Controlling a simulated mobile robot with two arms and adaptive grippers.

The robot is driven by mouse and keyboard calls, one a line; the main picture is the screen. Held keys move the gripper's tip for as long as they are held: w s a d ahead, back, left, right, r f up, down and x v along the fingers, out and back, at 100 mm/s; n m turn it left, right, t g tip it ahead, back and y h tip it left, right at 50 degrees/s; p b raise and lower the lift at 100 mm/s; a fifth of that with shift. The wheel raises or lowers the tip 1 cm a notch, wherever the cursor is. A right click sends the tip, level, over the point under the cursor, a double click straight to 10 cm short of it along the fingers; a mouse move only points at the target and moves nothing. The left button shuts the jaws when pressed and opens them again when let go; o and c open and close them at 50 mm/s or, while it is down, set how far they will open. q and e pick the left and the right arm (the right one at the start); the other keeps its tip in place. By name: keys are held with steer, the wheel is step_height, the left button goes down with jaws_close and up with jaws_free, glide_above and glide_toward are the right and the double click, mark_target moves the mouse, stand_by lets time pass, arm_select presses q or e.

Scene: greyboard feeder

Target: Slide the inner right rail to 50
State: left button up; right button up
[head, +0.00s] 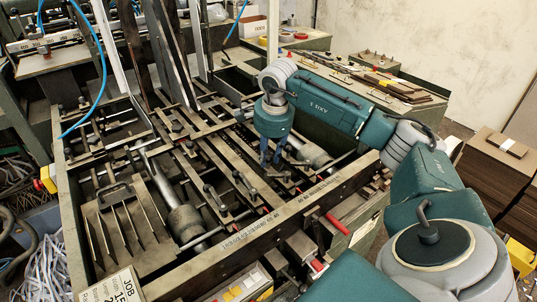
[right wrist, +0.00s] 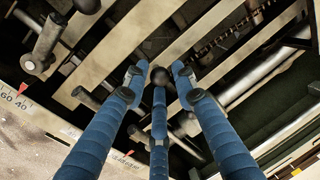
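The feeder's slotted rails (head: 222,150) run from the back toward the scaled front beam (head: 215,263). Which one is the inner right rail is not clear. My right gripper (head: 272,160) points down over the right-hand rails. In the right wrist view its three blue fingers (right wrist: 160,80) are spread around a black ball knob (right wrist: 160,75), with no clear grip on it. A pale rail (right wrist: 115,55) passes below. My left gripper is out of view.
Black-handled levers (head: 215,196) stand among the rails. A round shaft with a thick collar (head: 185,222) lies at left, and another cylinder (head: 313,154) lies right of my gripper. A red-ended rod (head: 337,224) sticks out at the front. A bench with tools (head: 405,90) stands behind.

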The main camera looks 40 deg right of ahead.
jaws_close()
steer(key=shift+a, duration=0.55)
steer(key=o, duration=0.5)
jaws_free()
steer(key=r, duration=0.4)
steer(key=s+r, duration=0.1)
steer(key=r, duration=0.3)
steer(key=s+r, duration=0.1)
steer(key=r, duration=0.3)
steer(key=shift+a, duration=0.35)
